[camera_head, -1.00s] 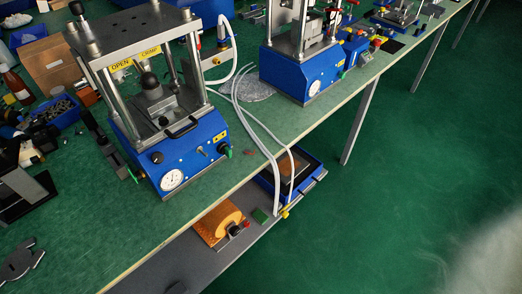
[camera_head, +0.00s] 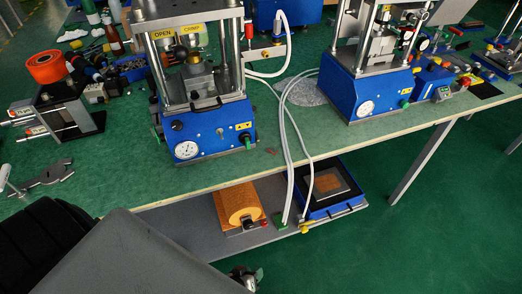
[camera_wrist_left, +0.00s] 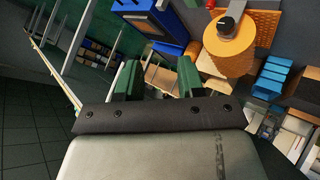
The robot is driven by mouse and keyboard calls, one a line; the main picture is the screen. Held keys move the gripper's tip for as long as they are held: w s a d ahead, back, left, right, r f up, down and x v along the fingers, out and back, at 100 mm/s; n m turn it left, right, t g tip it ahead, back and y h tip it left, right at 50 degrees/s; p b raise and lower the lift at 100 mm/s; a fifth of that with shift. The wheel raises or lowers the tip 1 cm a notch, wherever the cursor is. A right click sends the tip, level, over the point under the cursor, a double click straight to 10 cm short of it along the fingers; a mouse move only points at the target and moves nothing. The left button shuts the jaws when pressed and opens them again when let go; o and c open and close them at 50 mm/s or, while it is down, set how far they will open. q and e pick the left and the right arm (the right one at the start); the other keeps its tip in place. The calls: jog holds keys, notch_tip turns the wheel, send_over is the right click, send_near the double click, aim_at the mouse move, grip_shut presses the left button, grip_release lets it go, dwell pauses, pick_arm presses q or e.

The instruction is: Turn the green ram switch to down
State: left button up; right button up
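My left gripper (camera_head: 246,279) shows partly at the bottom of the head view, below the bench edge and well apart from the switch. In the left wrist view its two green-tipped fingers (camera_wrist_left: 158,78) are apart, with nothing held between them. My right gripper is not in view.
White hoses (camera_head: 290,160) hang over the bench edge right of the press. A second blue press (camera_head: 375,95) stands further right. The floor in front is clear.

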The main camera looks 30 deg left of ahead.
pick_arm(q)
jog(key=w+d+r+n+t+b, duration=0.1)
jog(key=w+r+n+t, duration=0.4)
jog(key=w+r, duration=0.35)
jog(key=n+g+y+b, duration=0.4)
jog(key=n+y, duration=1.1)
jog(key=n, duration=2)
send_near(248, 145)
jog(key=shift+t, duration=0.5)
jog(key=x, duration=0.9)
jog(key=shift+s+a+f+p, duration=0.1)
jog(key=shift+f+p, duration=0.25)
jog(key=shift+c, duration=0.3)
grip_shut()
